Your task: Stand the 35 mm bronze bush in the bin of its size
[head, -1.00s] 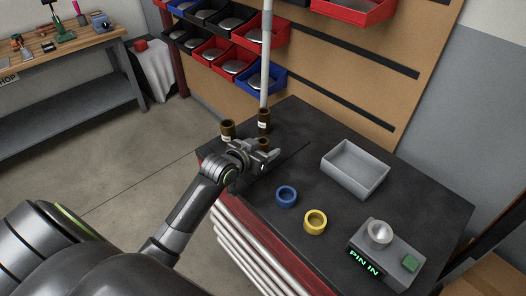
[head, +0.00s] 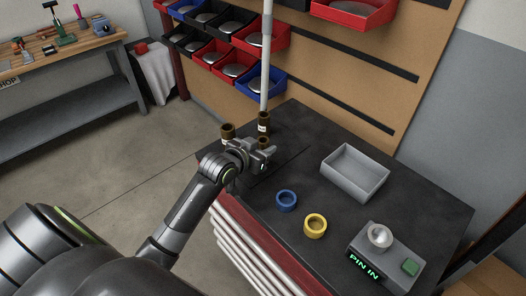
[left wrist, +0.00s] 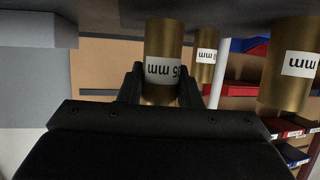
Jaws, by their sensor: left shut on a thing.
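Three bronze bushes with white labels stand at the bench's far left corner. My left gripper (head: 262,155) is shut on the nearest bush (head: 263,142). In the left wrist view this bush (left wrist: 163,50) sits between the fingers, and its upside-down label reads "5 mm" with the first digit unclear. It appears upright on the bench top. The other bushes are the left one (head: 228,131) and the far one (head: 264,121); both are apart from the gripper. Red, black and blue bins (head: 233,66) hang on the wall panel. My right gripper is out of view.
A grey pole (head: 265,65) rises behind the bushes, in front of the bins. On the bench (head: 310,145) are a grey tray (head: 353,185), a blue ring (head: 286,200), a yellow ring (head: 315,226) and a device reading "PIN IN" (head: 385,262). The bench middle is clear.

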